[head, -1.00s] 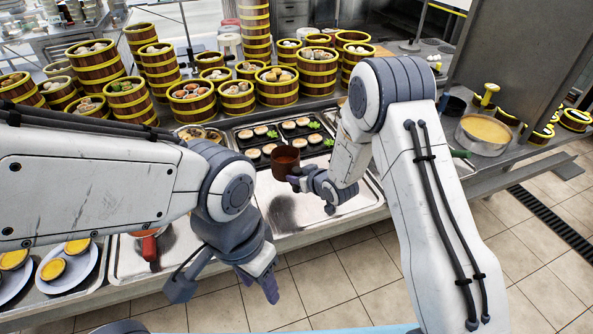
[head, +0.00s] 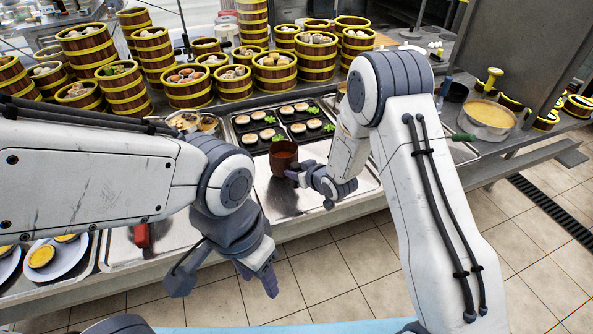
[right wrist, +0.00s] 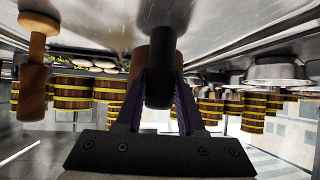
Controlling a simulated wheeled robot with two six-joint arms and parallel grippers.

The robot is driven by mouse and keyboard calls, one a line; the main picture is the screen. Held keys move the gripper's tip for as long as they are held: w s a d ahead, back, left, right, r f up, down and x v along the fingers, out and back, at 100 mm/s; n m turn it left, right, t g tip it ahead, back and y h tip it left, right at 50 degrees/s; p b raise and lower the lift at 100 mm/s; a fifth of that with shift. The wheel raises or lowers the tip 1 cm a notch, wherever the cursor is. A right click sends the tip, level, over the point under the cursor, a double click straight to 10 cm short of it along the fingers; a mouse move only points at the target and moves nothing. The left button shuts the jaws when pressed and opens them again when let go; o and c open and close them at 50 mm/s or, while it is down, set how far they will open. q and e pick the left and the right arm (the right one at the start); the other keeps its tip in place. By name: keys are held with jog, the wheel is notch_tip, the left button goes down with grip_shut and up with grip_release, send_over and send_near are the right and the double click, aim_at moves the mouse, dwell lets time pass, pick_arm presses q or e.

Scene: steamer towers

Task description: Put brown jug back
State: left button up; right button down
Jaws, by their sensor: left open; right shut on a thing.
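The brown jug (head: 284,155) is upright over the metal counter, just in front of the dark trays of round white food. Whether its base touches the counter is hard to tell. My right gripper (head: 296,174) is shut on the jug, on its near right side. In the right wrist view, the jug's brown body (right wrist: 163,42) shows behind a dark rod-like part, between the two purple fingers. My left gripper (head: 271,277) is open and empty, hanging in front of the counter's front edge, over the floor.
Many bamboo steamers (head: 275,75) stand in stacks along the back. The dark food trays (head: 283,118) lie behind the jug. A round pan of yellow food (head: 488,113) is at right. A red-handled thing (head: 141,235) and a plate (head: 42,262) are at left. Bare metal shows around the jug.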

jog(key=shift+w+f, duration=0.1)
jog(key=shift+f, duration=0.35)
jog(key=shift+f+b, duration=0.5)
jog(key=shift+b, duration=0.2)
jog(key=shift+c, duration=2.2)
grip_release()
jog(key=shift+f, duration=0.15)
jog(key=b+v, duration=0.1)
jog(key=v, duration=0.9)
jog(key=shift+s+d, duration=0.15)
jog(key=shift+s, duration=0.15)
